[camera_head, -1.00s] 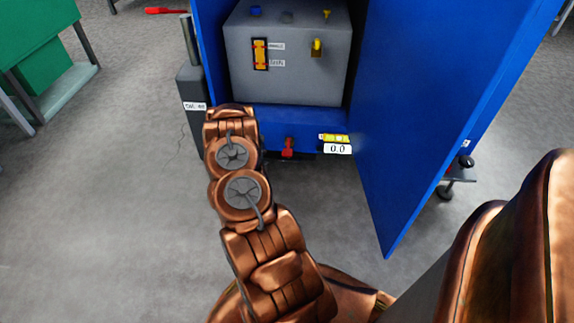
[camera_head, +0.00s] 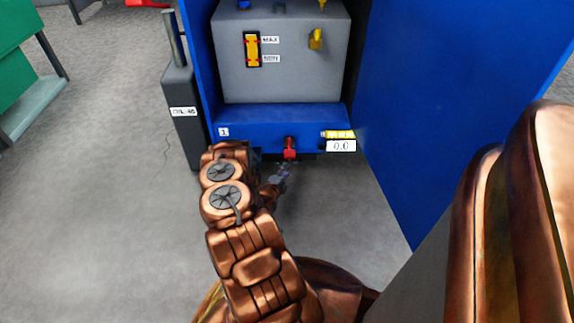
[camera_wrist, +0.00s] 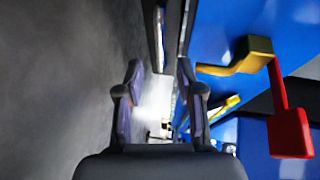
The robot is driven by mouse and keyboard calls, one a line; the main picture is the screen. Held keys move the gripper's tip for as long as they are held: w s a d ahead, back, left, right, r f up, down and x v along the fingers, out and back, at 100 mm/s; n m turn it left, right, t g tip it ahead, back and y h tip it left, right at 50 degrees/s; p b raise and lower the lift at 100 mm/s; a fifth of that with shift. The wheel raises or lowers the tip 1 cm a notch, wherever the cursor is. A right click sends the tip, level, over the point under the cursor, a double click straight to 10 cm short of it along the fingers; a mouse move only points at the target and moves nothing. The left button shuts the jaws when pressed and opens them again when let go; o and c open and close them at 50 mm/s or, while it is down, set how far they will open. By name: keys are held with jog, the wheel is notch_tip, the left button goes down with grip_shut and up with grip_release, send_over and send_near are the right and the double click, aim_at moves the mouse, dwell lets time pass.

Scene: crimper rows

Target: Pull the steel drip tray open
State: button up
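A bright silvery surface (camera_wrist: 157,102), which looks like part of the steel drip tray, shows between my fingers in the wrist view. In the head view I cannot make out the tray clearly; the low area under the blue cabinet is dark and partly behind my arm. My gripper (camera_wrist: 160,72) is open, with one finger on each side of the silvery surface. I cannot tell whether either finger touches it. In the head view my gripper (camera_head: 278,180) is low in front of the cabinet, just below the red valve handle (camera_head: 290,149).
The blue cabinet (camera_head: 240,122) holds a grey tank (camera_head: 285,75); its door (camera_head: 430,110) stands open at right. In the wrist view a yellow pipe and red handle (camera_wrist: 290,134) are close to the right finger. A dark grey canister (camera_head: 184,120) stands left. Floor at left is clear.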

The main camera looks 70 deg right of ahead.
aim_at(290, 163)
jog(key=shift+w+d+f+b, duration=0.1)
jog(key=shift+d+f+b, duration=0.2)
jog(key=shift+d, duration=0.75)
jog(key=shift+s+d+f+b, duration=0.1)
jog(key=shift+d+b, duration=0.25)
jog(key=shift+d, duration=0.7)
jog(key=shift+w+d+f+b, duration=0.15)
jog(key=shift+d+b, duration=0.2)
jog(key=shift+d, duration=0.7)
grip_shut()
